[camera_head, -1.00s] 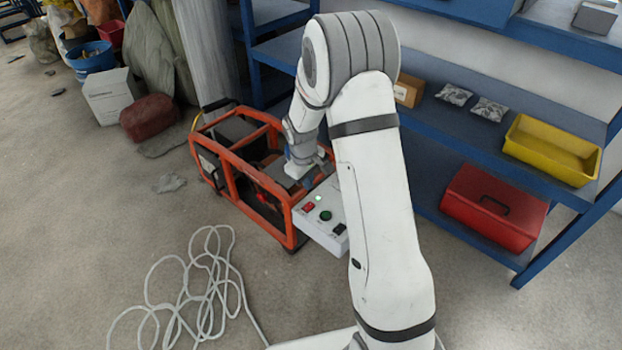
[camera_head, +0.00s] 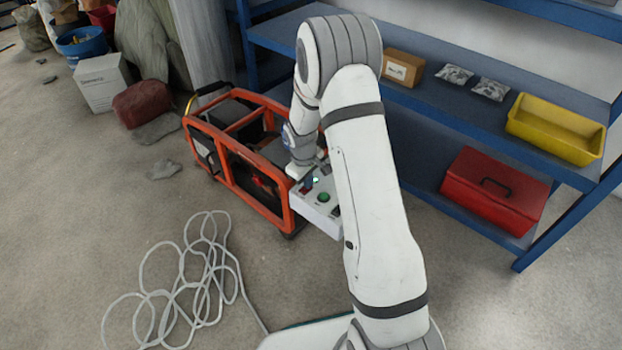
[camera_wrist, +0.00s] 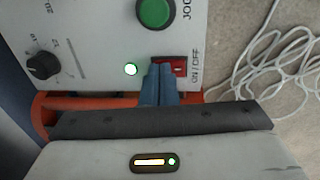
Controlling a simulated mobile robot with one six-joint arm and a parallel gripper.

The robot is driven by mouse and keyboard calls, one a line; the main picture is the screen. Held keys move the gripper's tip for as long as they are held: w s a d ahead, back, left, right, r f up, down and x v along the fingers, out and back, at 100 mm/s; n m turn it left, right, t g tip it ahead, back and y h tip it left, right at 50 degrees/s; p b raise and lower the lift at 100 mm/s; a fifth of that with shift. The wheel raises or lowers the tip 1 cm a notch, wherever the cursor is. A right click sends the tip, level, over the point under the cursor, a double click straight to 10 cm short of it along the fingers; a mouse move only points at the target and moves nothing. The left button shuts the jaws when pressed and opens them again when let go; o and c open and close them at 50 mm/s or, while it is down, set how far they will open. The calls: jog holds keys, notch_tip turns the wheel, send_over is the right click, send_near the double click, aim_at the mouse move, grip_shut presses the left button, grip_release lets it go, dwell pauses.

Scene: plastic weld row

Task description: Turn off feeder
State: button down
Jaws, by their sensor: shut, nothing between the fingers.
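The feeder's white control panel (camera_wrist: 95,40) fills the top of the wrist view; its box (camera_head: 318,216) stands at the orange frame's near corner in the head view. A red rocker switch marked ON/OFF (camera_wrist: 180,67) sits right of my gripper (camera_wrist: 160,70). The blue fingers are shut and empty, beside the switch and covering its left part; I cannot tell whether they touch it. A small lamp (camera_wrist: 130,69) left of the fingers glows green-white. In the head view my gripper (camera_head: 305,183) is low over the panel's near left part.
A green JOG button (camera_wrist: 155,11) and a black dial (camera_wrist: 42,66) are on the panel. The orange frame (camera_head: 240,183) stands behind the box. White cable (camera_head: 190,280) lies on the floor at left. Blue shelving (camera_head: 450,125) holds a yellow bin (camera_head: 556,128) and a red toolbox (camera_head: 494,197).

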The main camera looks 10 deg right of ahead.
jog(key=shift+f, duration=0.2)
jog(key=shift+s, duration=0.1)
jog(key=shift+s+a, duration=0.45)
jog(key=shift+a, duration=0.2)
jog(key=shift+r, duration=0.1)
jog(key=shift+r+p, duration=0.3)
jog(key=shift+p, duration=0.05)
notch_tip(320, 180, up, 13)
jog(key=a+p, duration=0.1)
jog(key=p, duration=0.5)
jog(key=shift+s+a, duration=0.15)
jog(key=shift+s, duration=0.25)
jog(key=shift+r, duration=0.15)
